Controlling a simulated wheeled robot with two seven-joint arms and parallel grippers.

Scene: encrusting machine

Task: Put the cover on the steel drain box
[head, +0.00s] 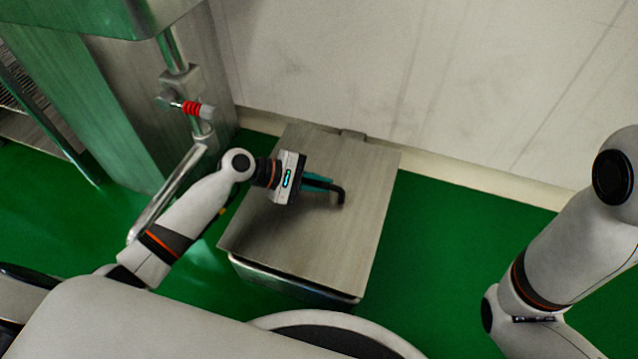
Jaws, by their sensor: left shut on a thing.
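The cover (357,237) is a flat grey steel plate with a dark bent handle (340,195) near its middle. My left gripper (325,187) is shut on the handle, above the plate. The steel drain box (290,284) stands on the floor under the cover; only its front rim and side show below the plate's near edge. The cover lies over the box, slightly askew, with a dark gap along the near edge. I cannot tell whether it touches the rim. My right arm is at the right edge, and its gripper is out of the frame.
A pale wall (420,70) stands behind the box. A steel machine (110,90) with a vertical pipe and a red-ringed valve (192,108) is at the left. The green floor (440,240) right of the box is clear.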

